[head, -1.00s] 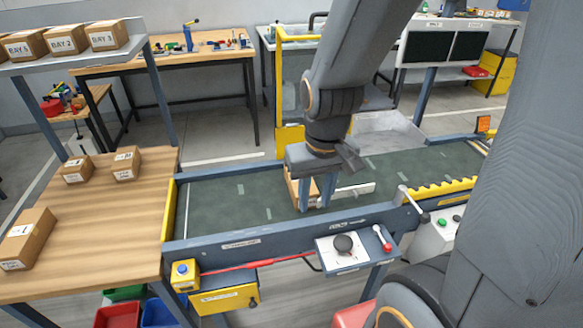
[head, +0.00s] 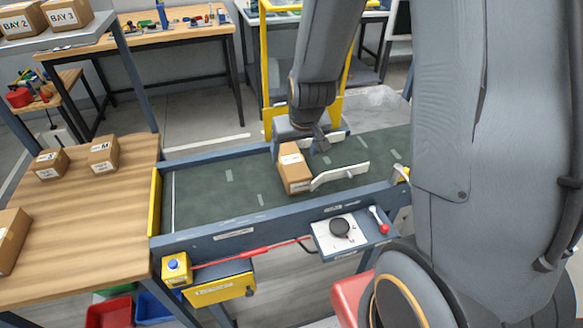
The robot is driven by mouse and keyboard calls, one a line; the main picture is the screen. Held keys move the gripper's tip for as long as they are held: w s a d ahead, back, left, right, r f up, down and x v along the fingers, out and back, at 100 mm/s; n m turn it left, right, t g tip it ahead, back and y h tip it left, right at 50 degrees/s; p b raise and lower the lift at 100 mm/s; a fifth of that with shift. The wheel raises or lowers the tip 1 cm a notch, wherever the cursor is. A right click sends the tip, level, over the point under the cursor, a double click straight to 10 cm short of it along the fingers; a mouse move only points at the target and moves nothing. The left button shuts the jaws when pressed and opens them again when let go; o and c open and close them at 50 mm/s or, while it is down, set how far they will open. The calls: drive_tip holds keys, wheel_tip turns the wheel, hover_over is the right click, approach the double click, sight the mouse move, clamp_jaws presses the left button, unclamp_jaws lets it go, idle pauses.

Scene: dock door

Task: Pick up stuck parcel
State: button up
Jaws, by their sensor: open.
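A brown cardboard parcel (head: 294,168) with a white label on its top sits on the green conveyor belt (head: 215,200), beside a pale angled guide bar (head: 340,175). My gripper (head: 299,138) is just behind and above the parcel, open and with nothing seen held in it. The parcel and the gripper's own body hide most of its fingers, so I cannot tell whether it touches the parcel.
A wooden table (head: 95,215) with several boxes adjoins the belt's left end. A control panel (head: 345,232) with a black knob and red-handled lever is on the front rail. The belt left of the parcel is clear.

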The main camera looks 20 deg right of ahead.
sight(292, 160)
drive_tip(key=shift+b+x, duration=0.65)
drive_tip(key=shift+x, duration=0.85)
drive_tip(key=shift+p+x, duration=0.35)
drive_tip(key=shift+x, duration=1.7)
drive_tip(key=shift+s+a+f, duration=0.1)
drive_tip(key=shift+s, duration=0.1)
drive_tip(key=c, duration=1.4)
